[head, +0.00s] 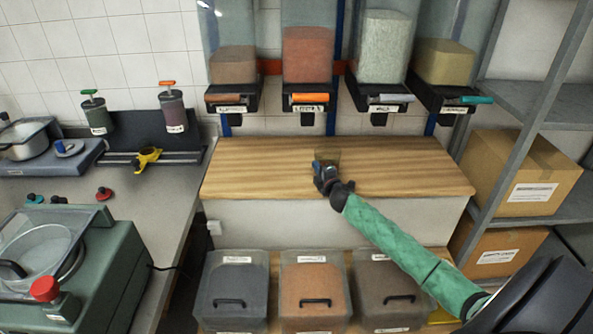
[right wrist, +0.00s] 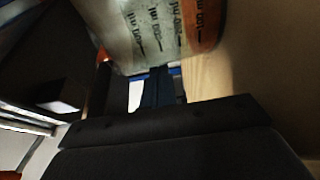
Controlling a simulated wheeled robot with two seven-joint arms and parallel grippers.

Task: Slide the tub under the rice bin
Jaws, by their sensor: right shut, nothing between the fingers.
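The rice bin (head: 383,48) is the clear wall dispenser with white grain, third from the left, with its dark outlet above the wooden counter. A small see-through tub (head: 330,153) stands on the counter, mostly hidden behind my right gripper (head: 325,168). It lies left of the rice bin's outlet, nearer the orange-handled bin. In the right wrist view the tub (right wrist: 150,35) is close up, clear with dark printed marks and an orange patch. My right gripper is shut and empty, right at the tub; I cannot tell whether it touches. My left gripper is not in view.
The wooden counter (head: 430,178) is clear on both sides of the tub. Other dispensers, including the one with orange contents (head: 307,55), hang beside the rice bin. Lidded bins (head: 230,270) stand below. A metal shelf with cardboard boxes (head: 520,170) is at right.

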